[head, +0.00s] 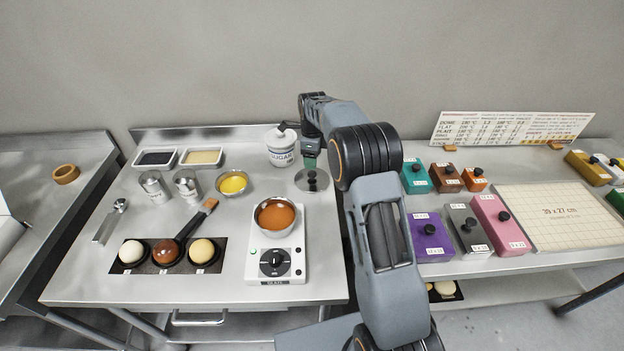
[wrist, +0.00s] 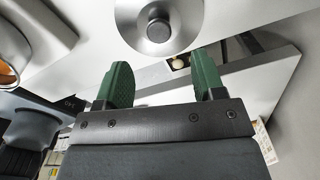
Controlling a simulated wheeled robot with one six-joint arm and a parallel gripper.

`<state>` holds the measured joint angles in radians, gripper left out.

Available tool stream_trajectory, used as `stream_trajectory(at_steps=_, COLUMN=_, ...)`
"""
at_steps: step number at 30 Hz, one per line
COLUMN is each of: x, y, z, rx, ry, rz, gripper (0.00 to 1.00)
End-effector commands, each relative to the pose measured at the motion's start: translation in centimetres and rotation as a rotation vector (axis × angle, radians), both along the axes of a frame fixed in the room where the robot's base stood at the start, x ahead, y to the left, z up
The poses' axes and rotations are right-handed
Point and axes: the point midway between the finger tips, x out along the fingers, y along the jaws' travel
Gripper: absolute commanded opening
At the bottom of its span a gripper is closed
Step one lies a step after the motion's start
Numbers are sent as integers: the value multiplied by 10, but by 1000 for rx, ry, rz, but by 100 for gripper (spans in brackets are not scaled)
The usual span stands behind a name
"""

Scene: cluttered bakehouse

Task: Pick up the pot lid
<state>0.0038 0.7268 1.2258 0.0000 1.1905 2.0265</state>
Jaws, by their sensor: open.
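The pot lid (head: 301,184) is a round, flat silver disc with a dark knob. It lies on the steel table, near the right edge and to the right of the sugar jar. In the wrist view the lid (wrist: 133,22) is at the top centre, with its black knob facing me. My gripper (head: 310,162) is over the lid in the head view, covering its far part. In the wrist view my gripper (wrist: 163,78) has its two green fingers spread apart with nothing between them. The lid and knob appear beyond the fingertips, apart from them.
The sugar jar (head: 282,152) stands close on the left. A second table with coloured weighted blocks (head: 428,240) is on the right.

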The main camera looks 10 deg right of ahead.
Motion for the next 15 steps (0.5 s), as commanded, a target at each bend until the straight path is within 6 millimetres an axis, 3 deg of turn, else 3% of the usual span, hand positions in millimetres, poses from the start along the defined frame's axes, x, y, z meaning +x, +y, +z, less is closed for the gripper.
stream_trajectory(at_steps=11, x=-1, y=0, z=-27, rx=0, ry=1, rz=1, gripper=63)
stream_trajectory(at_steps=15, x=-2, y=0, z=-45, rx=0, ry=2, rz=1, gripper=63)
